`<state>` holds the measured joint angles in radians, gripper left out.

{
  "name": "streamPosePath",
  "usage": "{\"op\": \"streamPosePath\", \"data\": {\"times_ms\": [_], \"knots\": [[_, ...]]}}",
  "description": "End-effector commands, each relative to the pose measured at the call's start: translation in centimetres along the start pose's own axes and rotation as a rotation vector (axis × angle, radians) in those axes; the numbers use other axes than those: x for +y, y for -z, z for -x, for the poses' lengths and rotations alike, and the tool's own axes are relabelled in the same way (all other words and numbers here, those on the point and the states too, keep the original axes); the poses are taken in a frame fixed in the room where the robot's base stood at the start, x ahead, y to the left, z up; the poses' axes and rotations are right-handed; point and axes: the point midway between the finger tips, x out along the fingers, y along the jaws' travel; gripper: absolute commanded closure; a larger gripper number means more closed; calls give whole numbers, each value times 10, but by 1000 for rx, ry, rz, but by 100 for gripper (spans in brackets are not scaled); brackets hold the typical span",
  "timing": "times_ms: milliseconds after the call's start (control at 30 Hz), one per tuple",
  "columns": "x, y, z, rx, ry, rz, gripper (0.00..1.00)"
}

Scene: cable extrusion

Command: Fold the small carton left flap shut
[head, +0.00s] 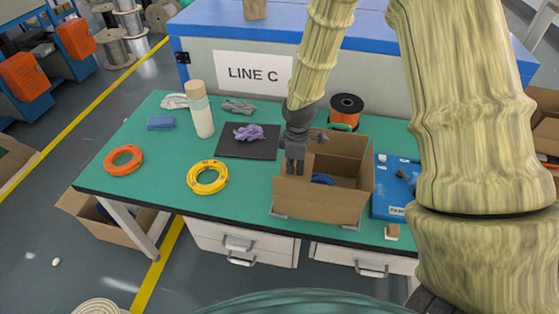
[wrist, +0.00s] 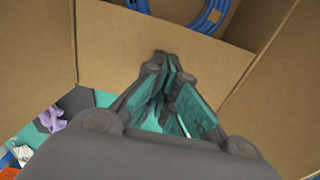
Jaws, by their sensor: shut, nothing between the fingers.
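The small brown carton (head: 318,205) stands open-topped at the right front of the green table. A blue coil of cable (head: 323,179) lies inside it, and the coil (wrist: 208,14) also shows at the top of the wrist view. My gripper (head: 295,169) points down at the carton's left side, its fingers shut and empty. In the wrist view the gripper's fingertips (wrist: 165,62) are in front of a broad cardboard panel (wrist: 115,42). I cannot tell whether they touch it. My gripper partly hides the carton's left side, so the left flap's angle is unclear.
A blue tray (head: 385,205) is close to the carton's right. A black mat (head: 234,148) with a purple cloth (head: 248,132), a yellow coil (head: 207,188) and a bottle (head: 200,112) are to its left. An orange spool (head: 346,108) stands behind.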

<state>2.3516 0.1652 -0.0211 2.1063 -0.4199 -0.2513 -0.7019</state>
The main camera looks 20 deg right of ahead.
Motion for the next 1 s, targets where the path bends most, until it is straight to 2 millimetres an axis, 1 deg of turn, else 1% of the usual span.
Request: {"op": "streamPosePath", "data": {"times_ms": [33, 100, 367, 467, 567, 1000], "knots": [[-6, -2, -9, -5, 11, 0, 100], [-6, -2, -11, -5, 13, 0, 100], [-9, -2, -13, -6, 17, 2, 100], [-9, -2, -10, -6, 17, 2, 100], [-10, -2, -2, -6, 18, 2, 100], [-5, -2, 51, -4, 11, -2, 100]]}}
